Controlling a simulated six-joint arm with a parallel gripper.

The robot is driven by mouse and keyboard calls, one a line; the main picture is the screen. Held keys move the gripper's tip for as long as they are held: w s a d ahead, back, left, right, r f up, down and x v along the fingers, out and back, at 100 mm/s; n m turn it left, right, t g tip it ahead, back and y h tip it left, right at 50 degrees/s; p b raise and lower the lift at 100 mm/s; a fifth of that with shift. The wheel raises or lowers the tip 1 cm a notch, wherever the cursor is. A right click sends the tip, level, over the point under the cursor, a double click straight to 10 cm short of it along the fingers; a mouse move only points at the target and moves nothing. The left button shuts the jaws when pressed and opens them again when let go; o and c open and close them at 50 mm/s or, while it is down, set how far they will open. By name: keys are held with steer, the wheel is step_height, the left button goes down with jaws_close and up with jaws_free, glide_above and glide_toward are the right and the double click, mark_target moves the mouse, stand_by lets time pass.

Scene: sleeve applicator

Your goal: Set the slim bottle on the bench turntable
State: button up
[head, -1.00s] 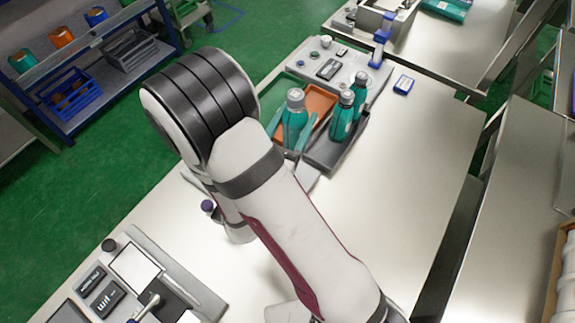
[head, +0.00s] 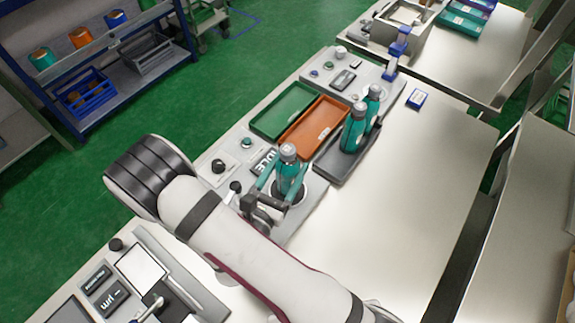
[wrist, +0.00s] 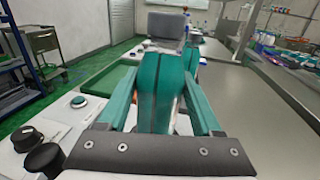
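The slim bottle (head: 288,153), teal with a grey cap, stands upright between the two teal fingers of my gripper (head: 287,171). In the wrist view the bottle (wrist: 161,92) fills the gap between the fingers (wrist: 161,78), which lie along both its sides. The bottle's base is at the dark round bench turntable (head: 302,194) on a grey plate. Whether the base touches the turntable or hangs just above it, I cannot tell. My gripper and wrist hide part of the turntable.
Two similar teal bottles (head: 352,132) stand in a dark grey tray (head: 333,168) just beyond. An orange tray (head: 312,125) and a green tray (head: 283,110) lie behind. Knobs (head: 218,166) and a label plate are close on the left.

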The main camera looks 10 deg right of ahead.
mark_target(282, 177)
steer(key=o, duration=0.3)
steer(key=shift+r, duration=0.1)
steer(key=v, duration=0.7)
steer(key=shift+s+a, duration=0.15)
steer(key=shift+s, duration=0.1)
